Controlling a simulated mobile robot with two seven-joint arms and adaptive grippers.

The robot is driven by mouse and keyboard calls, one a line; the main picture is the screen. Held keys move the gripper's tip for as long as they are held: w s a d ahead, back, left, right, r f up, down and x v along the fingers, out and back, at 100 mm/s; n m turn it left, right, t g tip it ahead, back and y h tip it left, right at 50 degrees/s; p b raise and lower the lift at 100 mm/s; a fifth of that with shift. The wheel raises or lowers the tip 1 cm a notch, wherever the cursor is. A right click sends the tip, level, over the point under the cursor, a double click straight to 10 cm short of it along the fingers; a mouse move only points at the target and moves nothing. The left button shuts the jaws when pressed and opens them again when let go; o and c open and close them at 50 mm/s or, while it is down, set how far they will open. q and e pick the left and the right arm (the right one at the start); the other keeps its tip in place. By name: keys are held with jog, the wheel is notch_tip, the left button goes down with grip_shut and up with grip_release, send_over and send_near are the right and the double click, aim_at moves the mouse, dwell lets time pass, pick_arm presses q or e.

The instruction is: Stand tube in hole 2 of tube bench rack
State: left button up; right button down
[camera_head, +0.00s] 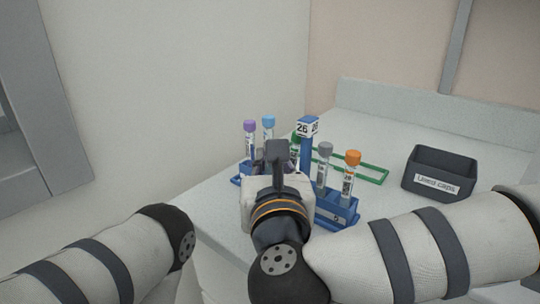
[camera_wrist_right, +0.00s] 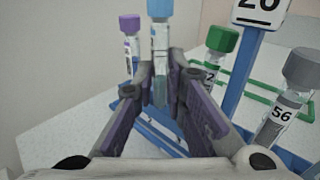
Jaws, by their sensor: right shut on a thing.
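A tube with a light-blue cap (camera_wrist_right: 160,9) stands roughly upright between the fingers of my right gripper (camera_wrist_right: 161,88), which is shut on it. The cap also shows in the head view (camera_head: 268,121), just beyond the gripper (camera_head: 271,150). The blue bench rack (camera_head: 341,212) runs below and to both sides of the gripper. Its post carries a white "26" sign (camera_head: 303,128). I cannot tell whether the held tube's lower end is in a hole or above it; hole numbers are mostly hidden. My left gripper is out of view.
Nearby tubes have purple (camera_head: 250,125), green (camera_wrist_right: 223,38), grey (camera_head: 325,149) and orange (camera_head: 353,157) caps. A green frame-like rack (camera_head: 372,179) lies behind. A dark labelled bin (camera_head: 440,172) stands at right. The bench's back right is clear.

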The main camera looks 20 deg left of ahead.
jog(key=shift+f, duration=0.1)
jog(key=c, duration=1.5)
grip_release()
jog(key=shift+c, duration=0.2)
jog(key=v, duration=1.2)
